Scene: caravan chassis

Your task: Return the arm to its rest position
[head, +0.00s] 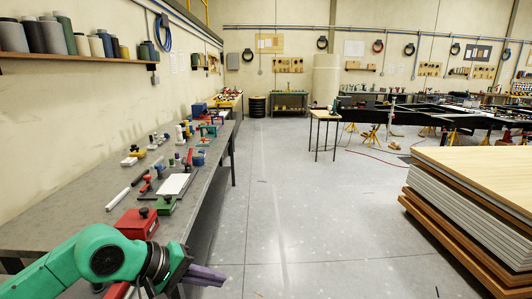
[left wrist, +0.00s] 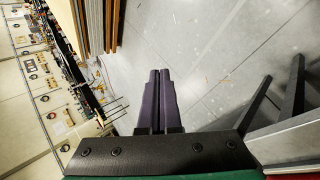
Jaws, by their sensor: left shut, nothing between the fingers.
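My left arm, green with a dark wrist, comes in at the lower left of the head view. My left gripper (head: 208,275) has purple fingers that lie together, shut and empty, beside the front edge of the workbench and over the floor. In the left wrist view the two purple fingers (left wrist: 158,90) lie side by side with only a thin dark line between them. My right gripper does not show in either view.
A long grey workbench (head: 60,212) runs along the left wall, with a red box (head: 137,223) and small tools on it. A stack of boards (head: 470,210) stands at the right. A small wooden table (head: 326,116) stands further back. The floor (head: 300,220) between is clear.

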